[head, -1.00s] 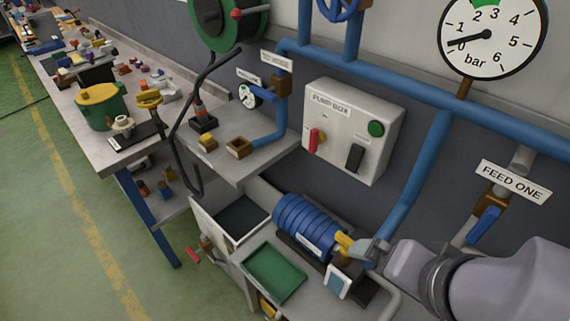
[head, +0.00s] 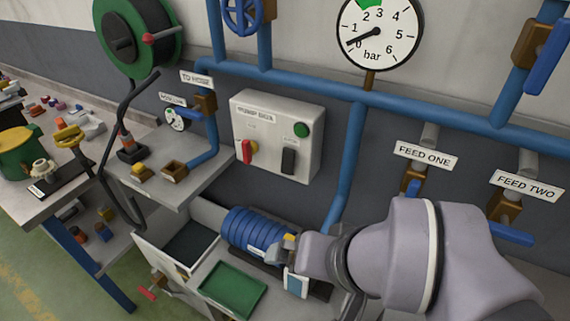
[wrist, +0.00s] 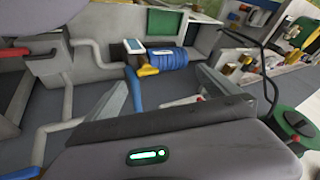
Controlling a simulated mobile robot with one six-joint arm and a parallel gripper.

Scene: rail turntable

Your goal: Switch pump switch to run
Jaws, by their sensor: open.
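The white pump box (head: 275,112) is on the wall left of centre in the head view. The box is not discernible in the wrist view.
A blue ribbed pump motor (head: 255,233) and green tray (head: 232,289) lie below the box. Blue pipes (head: 345,170) run right of it. A gauge (head: 380,33) hangs above. FEED ONE (head: 426,155) and FEED TWO (head: 526,186) valves are right. A hose reel (head: 138,38) is left.

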